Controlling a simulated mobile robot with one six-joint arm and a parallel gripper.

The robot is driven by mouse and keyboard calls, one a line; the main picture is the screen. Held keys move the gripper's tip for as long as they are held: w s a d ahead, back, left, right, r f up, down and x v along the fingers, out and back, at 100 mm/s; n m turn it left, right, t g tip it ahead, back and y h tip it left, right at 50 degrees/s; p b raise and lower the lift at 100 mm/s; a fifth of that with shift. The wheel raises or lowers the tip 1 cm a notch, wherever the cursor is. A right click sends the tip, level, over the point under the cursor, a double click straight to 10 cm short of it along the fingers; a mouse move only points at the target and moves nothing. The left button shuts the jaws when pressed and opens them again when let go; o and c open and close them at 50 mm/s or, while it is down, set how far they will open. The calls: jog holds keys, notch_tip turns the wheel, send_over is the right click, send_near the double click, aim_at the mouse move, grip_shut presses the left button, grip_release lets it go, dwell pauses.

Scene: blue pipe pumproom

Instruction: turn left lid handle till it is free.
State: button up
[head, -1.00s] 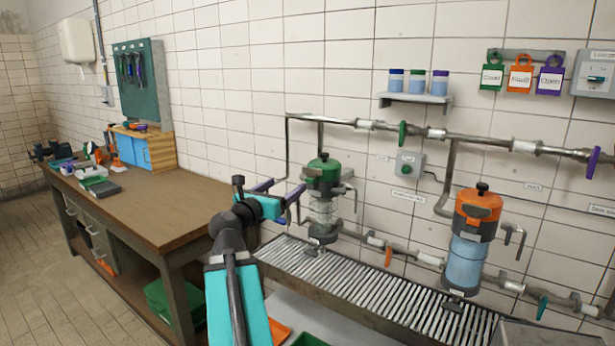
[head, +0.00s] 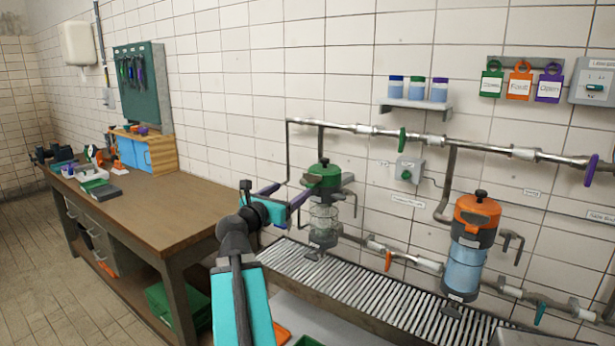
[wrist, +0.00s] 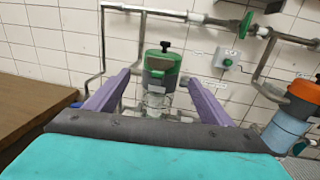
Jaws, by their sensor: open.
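The left filter housing has a green lid (head: 324,175) with a black knob (head: 323,161) on top and a clear body (head: 323,217) below. In the wrist view the green lid (wrist: 163,62) and its black knob (wrist: 165,46) show between my fingers, with a green band across the grey collar. My gripper (head: 284,195) is open, its two purple fingers pointing at the housing. In the wrist view my gripper (wrist: 159,77) straddles the housing in the picture, with gaps at both sides. No contact shows; I cannot tell the exact distance.
An orange-lidded housing (head: 477,207) stands to the right. Pipes with a green valve handle (head: 402,140) run along the wall above. A slatted drain grate (head: 345,290) lies below. A wooden workbench (head: 170,213) stands left, its top clear near my arm.

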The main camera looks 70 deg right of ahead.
aim_at(311, 176)
jog(key=shift+s+d+p, duration=0.25)
jog(key=shift+d+p, duration=0.45)
jog(key=shift+d, duration=1.35)
jog(key=shift+s+d+p, duration=0.3)
jog(key=shift+d+p, duration=0.35)
jog(key=shift+d, duration=1.4)
jog(key=shift+s+d+p, duration=0.25)
jog(key=shift+d+p, duration=0.45)
jog(key=shift+d, duration=1.35)
jog(key=shift+c, duration=0.3)
jog(key=c, duration=1)
